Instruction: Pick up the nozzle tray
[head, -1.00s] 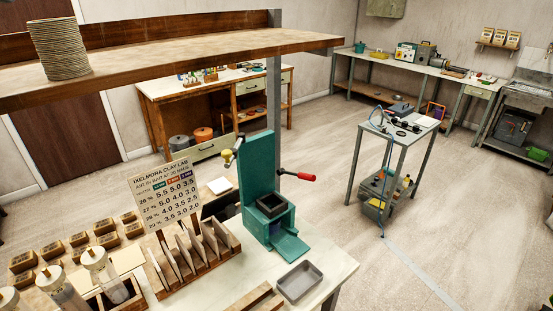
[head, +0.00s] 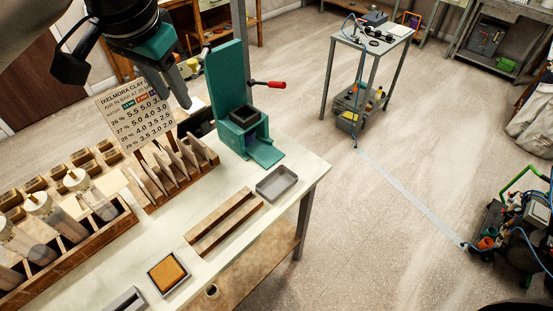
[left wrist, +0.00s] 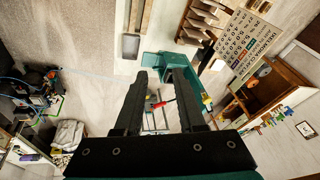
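A small shallow grey tray (head: 277,183) lies on the near workbench, in front of the teal press; it looks empty. No label shows, so I cannot tell whether it is the nozzle tray. It also shows in the left wrist view (left wrist: 130,46). My left gripper (head: 187,88) hangs above the bench at the upper left, beside the lettered board and left of the press, apart from the tray. In the left wrist view its two dark fingers (left wrist: 160,72) stand apart with nothing between them. My right gripper is in neither view.
The teal press (head: 236,115) has a red-tipped lever. The lettered board (head: 142,115) stands behind a wooden rack (head: 172,178). A slotted wooden block (head: 225,222), a sponge tray (head: 168,273) and clay tubes (head: 90,195) are on the bench (head: 130,245). The floor at right is mostly open.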

